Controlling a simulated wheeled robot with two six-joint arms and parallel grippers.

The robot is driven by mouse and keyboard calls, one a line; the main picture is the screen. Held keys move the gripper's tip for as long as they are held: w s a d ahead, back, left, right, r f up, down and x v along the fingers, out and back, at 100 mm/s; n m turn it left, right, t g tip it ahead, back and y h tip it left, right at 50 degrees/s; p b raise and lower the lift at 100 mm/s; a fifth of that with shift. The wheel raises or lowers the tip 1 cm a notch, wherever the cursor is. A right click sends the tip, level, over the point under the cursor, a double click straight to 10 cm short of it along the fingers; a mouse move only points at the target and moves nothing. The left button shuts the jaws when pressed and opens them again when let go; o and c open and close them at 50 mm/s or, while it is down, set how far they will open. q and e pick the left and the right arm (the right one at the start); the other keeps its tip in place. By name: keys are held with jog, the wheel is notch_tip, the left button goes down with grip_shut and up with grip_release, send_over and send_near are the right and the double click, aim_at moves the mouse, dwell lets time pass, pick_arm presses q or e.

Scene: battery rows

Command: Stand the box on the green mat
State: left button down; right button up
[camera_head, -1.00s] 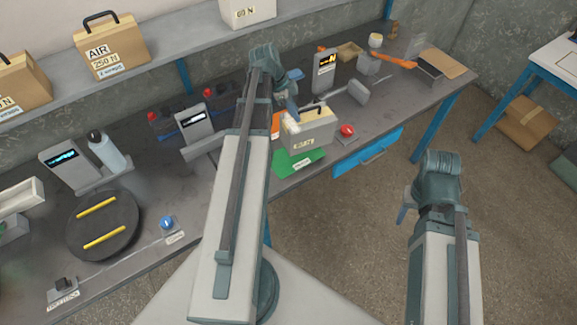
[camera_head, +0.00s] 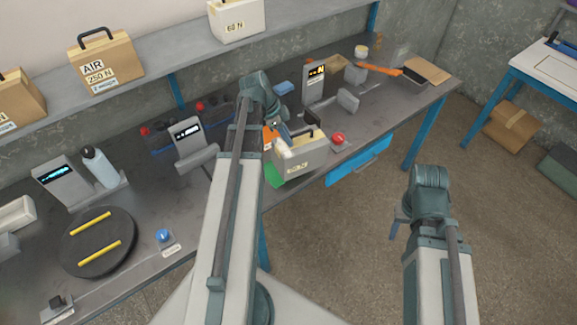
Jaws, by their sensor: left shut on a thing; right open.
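The box (camera_head: 300,160) is pale beige with a dark handle and a label reading a weight in N on its front. It is over the green mat (camera_head: 272,177), covering most of it, and only the mat's left part shows. The box looks slightly tilted, and I cannot tell whether its base touches the mat. My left gripper (camera_head: 281,130) is shut on the box at its upper left; the fingers are partly hidden. My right gripper (camera_head: 398,218) is open and empty, over the floor in front of the bench.
A red button (camera_head: 337,138) is right of the box, near the bench's front edge. A display unit (camera_head: 315,83) and a grey block (camera_head: 348,100) stand behind. A dark round plate (camera_head: 97,243) with yellow bars lies at left. A blue drawer (camera_head: 358,170) is below the bench.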

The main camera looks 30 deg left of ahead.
aim_at(277, 142)
pick_arm(q)
jog(key=s+d+n, duration=0.2)
jog(key=s+d, duration=0.5)
jog(key=d, duration=0.2)
jog(key=shift+t, duration=0.3)
jog(key=w+a, duration=0.2)
jog(key=a, duration=0.1)
jog(key=w+a+f+b, duration=0.1)
jog(key=w+a, duration=0.1)
jog(key=a, duration=0.2)
jog(key=w+a, duration=0.2)
jog(key=a, duration=0.2)
jog(key=shift+w+a+f+b, duration=0.2)
jog(key=shift+f+b, duration=0.1)
jog(key=shift+b, duration=0.1)
jog(key=shift+w+a, duration=0.1)
jog(key=shift+a, duration=0.05)
jog(key=shift+w+a+f, duration=0.1)
jog(key=shift+w+a, duration=0.2)
jog(key=shift+a, duration=0.2)
jog(key=shift+w+a+f, duration=0.1)
jog(key=shift+w+a, duration=0.2)
jog(key=shift+a, duration=0.2)
notch_tip(277, 142, down, 4)
jog(key=b, duration=0.4)
jog(key=shift+r, duration=0.25)
jog(key=c, duration=0.9)
grip_release()
jog(key=shift+s, duration=0.1)
